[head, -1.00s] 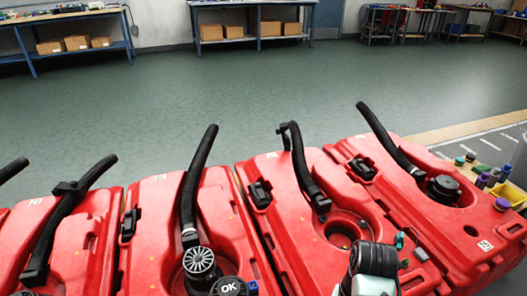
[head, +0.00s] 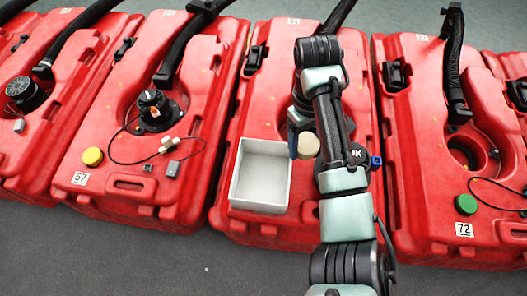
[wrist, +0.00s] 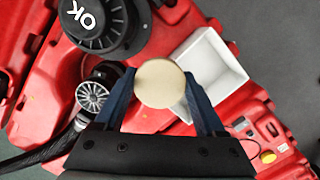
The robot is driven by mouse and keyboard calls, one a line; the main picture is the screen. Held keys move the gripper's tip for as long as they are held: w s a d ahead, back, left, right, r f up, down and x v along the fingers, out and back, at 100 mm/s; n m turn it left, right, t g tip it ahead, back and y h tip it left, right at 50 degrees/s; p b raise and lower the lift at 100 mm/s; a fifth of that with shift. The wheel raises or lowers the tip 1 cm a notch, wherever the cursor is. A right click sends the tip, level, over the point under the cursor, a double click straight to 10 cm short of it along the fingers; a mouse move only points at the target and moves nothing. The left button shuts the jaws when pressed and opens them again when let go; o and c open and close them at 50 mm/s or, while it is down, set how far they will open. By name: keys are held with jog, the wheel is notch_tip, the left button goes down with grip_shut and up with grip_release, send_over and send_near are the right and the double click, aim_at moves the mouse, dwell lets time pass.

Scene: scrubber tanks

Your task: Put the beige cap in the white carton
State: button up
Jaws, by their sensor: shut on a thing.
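The beige cap (wrist: 160,84) is a round disc held between the two blue fingers of my gripper (wrist: 161,98) in the wrist view. In the head view the cap (head: 308,146) shows beside my gripper (head: 294,142), just right of the white carton. The white carton (head: 234,186) is an open, empty box on the front part of a red tank. In the wrist view the carton (wrist: 222,48) lies just beyond the right finger. The cap is outside the carton's opening in both views. My arm hides part of the tank behind it.
Several red tanks (head: 75,190) stand in a row with black hoses. A black cap marked OK (wrist: 95,22) and a grey spoked cap (wrist: 91,96) are close to my gripper. A yellow cap (head: 92,156) and a green cap (head: 466,204) sit on neighbouring tanks.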

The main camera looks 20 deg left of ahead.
jog(key=a+f+n+t+b, duration=0.15)
jog(key=a+n+b, duration=0.3)
jog(key=n, duration=0.45)
jog(key=n+b, duration=0.5)
jog(key=n, duration=0.7)
send_over(266, 167)
notch_tip(266, 167, down, 4)
jog(key=shift+t+y, duration=0.35)
jog(key=shift+y, duration=0.05)
jog(key=f+b, duration=0.2)
jog(key=f, duration=0.1)
jog(key=f+b, duration=0.2)
jog(key=f, duration=0.1)
jog(key=f+b, duration=0.2)
jog(key=f, duration=0.1)
jog(key=shift+s+f, duration=0.3)
jog(key=shift+f, duration=0.05)
jog(key=shift+f, duration=0.15)
jog(key=o, duration=1.3)
jog(key=r+p, duration=0.2)
jog(key=r, duration=0.2)
jog(key=s+r+p, duration=0.1)
jog(key=r+p, duration=0.1)
jog(key=r, duration=0.2)
jog(key=r+p, duration=0.3)
jog(key=r, duration=0.1)
jog(key=shift+s+a+r, duration=0.15)
jog(key=shift+s+a, duration=0.05)
jog(key=shift+a, duration=0.1)
